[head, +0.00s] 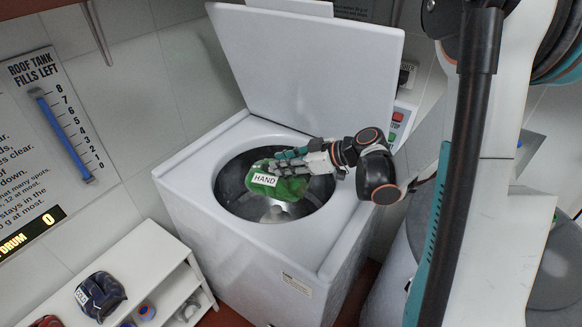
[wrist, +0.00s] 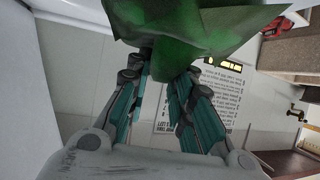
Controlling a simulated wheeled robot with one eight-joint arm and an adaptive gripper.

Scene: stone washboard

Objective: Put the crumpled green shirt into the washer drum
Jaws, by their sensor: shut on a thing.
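The crumpled green shirt (head: 276,187) carries a white tag reading HAND. In the head view it is over the open mouth of the washer drum (head: 232,197); how deep it hangs is hard to tell. My gripper (head: 303,161) reaches in from the right and is shut on the shirt. In the wrist view the shirt (wrist: 205,35) fills the top middle, at the tips of my gripper's fingers (wrist: 163,80). The white washer (head: 185,205) stands with its lid (head: 310,75) raised at the back. The shirt and gripper hide part of the drum.
A white shelf unit (head: 140,250) stands at the lower left, with a dark blue bundle (head: 100,295) tagged COLD and a red item (head: 47,322) on top. A tank gauge sign (head: 60,120) is on the left wall. A control panel (head: 402,118) is behind the washer's right side.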

